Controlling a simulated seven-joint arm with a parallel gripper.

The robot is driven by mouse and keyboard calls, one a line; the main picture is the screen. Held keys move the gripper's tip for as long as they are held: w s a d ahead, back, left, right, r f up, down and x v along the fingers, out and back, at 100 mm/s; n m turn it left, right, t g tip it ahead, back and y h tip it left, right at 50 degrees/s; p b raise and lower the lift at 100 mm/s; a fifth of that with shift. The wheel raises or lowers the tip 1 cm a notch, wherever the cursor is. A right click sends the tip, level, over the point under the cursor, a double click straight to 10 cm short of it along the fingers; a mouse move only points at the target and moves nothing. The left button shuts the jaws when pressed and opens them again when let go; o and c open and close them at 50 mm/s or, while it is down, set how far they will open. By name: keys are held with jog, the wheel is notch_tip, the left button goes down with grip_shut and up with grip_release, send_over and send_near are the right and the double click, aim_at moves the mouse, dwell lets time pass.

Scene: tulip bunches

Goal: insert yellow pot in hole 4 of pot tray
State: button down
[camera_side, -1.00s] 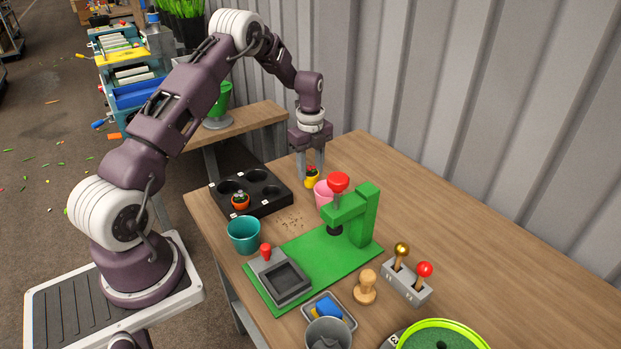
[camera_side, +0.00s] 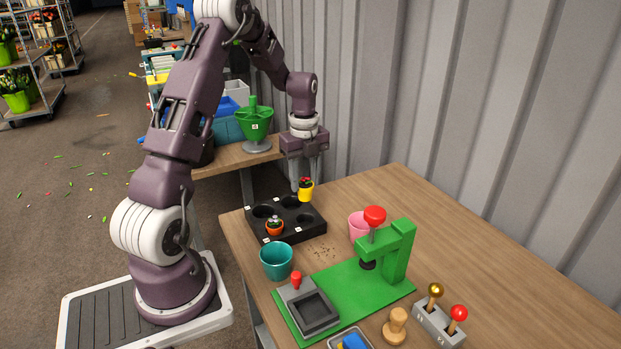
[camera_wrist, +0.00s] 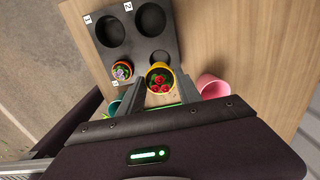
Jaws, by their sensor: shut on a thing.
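My gripper (camera_side: 308,183) is shut on the yellow pot (camera_side: 305,194), which holds a small plant with red flowers. In the side view the pot appears at the back right part of the black pot tray (camera_side: 290,236), upright and apparently above it. In the wrist view the yellow pot (camera_wrist: 158,71) sits between the fingers, overlapping the near edge of an empty hole (camera_wrist: 158,57). That hole's label is not visible; labels by other holes are small. An orange pot (camera_side: 274,228) with a plant fills another tray hole; the other holes look empty.
A pink pot (camera_side: 358,226) stands right of the tray and a teal pot (camera_side: 276,262) in front of it. A green press (camera_side: 398,252) stands further right. Loose soil (camera_side: 322,252) lies between tray and press. The back right of the table is clear.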

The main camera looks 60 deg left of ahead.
aim_at(305, 197)
jog(key=shift+f, duration=2.95)
jog(key=shift+f, duration=1.75)
jog(key=c, duration=0.7)
grip_release()
jog(key=shift+c, duration=0.2)
notch_tip(305, 197, up, 7)
